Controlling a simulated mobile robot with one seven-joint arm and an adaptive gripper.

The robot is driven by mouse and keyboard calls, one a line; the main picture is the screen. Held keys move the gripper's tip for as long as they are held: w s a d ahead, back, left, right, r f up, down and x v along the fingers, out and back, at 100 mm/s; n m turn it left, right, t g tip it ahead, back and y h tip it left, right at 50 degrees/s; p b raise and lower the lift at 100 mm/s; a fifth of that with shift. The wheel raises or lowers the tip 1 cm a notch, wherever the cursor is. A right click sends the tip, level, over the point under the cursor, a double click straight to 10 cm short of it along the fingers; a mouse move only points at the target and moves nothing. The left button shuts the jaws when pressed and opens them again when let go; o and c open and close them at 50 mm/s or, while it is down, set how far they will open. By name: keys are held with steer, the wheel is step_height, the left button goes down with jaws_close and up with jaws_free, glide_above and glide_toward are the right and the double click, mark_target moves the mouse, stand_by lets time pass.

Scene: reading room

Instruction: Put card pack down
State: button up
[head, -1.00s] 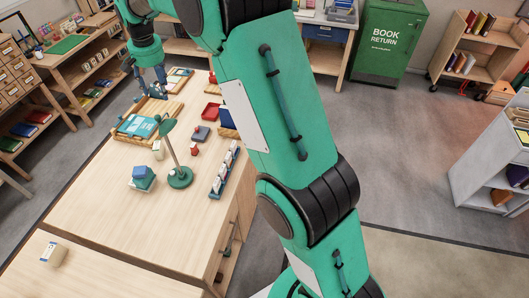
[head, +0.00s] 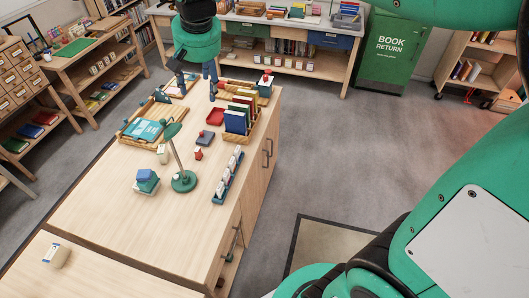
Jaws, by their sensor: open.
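My gripper (head: 197,88) hangs over the far end of the long wooden table (head: 110,210), fingers down and spread apart. I see nothing held between its fingers. No thing in view is clearly marked as the card pack. A small red-and-white item (head: 198,154) stands near the table's middle, and a small cream item (head: 163,154) stands left of it; both are too small to identify.
A green desk lamp (head: 183,181), stacked blue and green blocks (head: 146,182) and a blue rack of white cards (head: 227,177) stand on the table. The table's near half is mostly clear.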

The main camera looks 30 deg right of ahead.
steer(key=s+d+f+t, duration=0.1)
steer(key=s+d+f, duration=0.1)
steer(key=s, duration=1.2)
steer(key=s+d+f+n+t, duration=0.1)
steer(key=s+d+f, duration=0.1)
steer(key=s, duration=1.2)
steer(key=shift+d+f+n, duration=0.3)
steer(key=shift+d+f, duration=0.05)
steer(key=shift+d, duration=0.05)
steer(key=shift+w, duration=0.1)
step_height(320, 180, down, 5)
steer(key=b, duration=0.5)
steer(key=shift+r, duration=0.1)
steer(key=c, duration=0.3)
